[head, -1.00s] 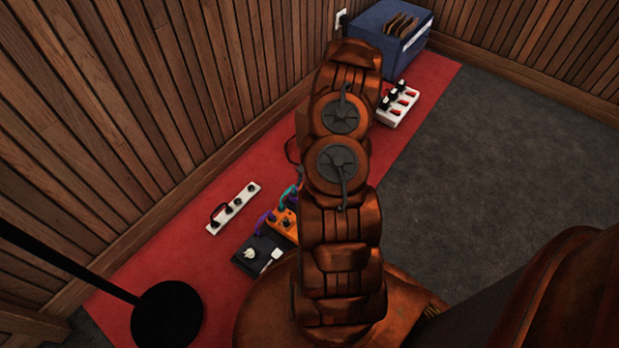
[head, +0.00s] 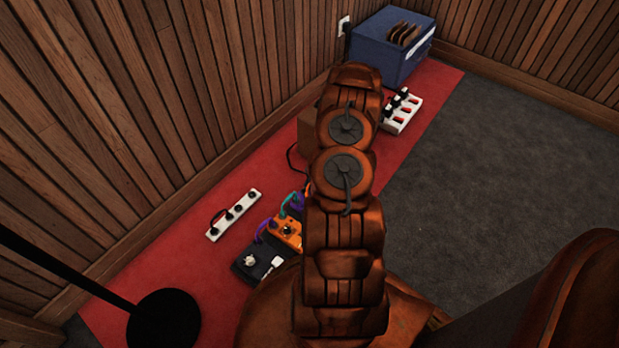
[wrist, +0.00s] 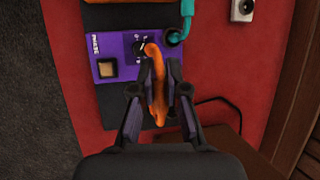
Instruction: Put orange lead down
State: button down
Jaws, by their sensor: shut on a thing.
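My gripper (wrist: 158,80) is shut on the orange lead (wrist: 158,102) in the wrist view. The lead's upper end curves over the knob area of a purple pedal (wrist: 106,88) marked PHASE; whether they touch is unclear. The lead's lower end hangs between my fingers. In the head view my arm covers my gripper and most of the pedal row.
A teal lead (wrist: 187,20) meets the purple pedal's corner. An orange pedal (head: 284,232) and a black one (head: 250,266) sit on the red carpet (head: 190,250). Grey floor is clear at right.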

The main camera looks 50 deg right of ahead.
jog(key=shift+w+d+f+b, duration=0.15)
jog(key=shift+w+d+b, duration=0.2)
jog(key=shift+w+d, duration=0.7)
jog(key=shift+w+d+f+b, duration=0.15)
jog(key=shift+w+d+b, duration=0.2)
jog(key=shift+w+d, duration=0.65)
jog(key=shift+w+a+f+b, duration=0.15)
jog(key=shift+f+b, duration=0.3)
jog(key=shift+f, duration=0.4)
jog(key=shift+w+d+f+b, duration=0.1)
jog(key=shift+f+b, duration=0.35)
jog(key=shift+f, duration=0.35)
jog(key=shift+a+f, duration=0.1)
jog(key=shift+f, duration=0.05)
jog(key=c, duration=1.2)
grip_release()
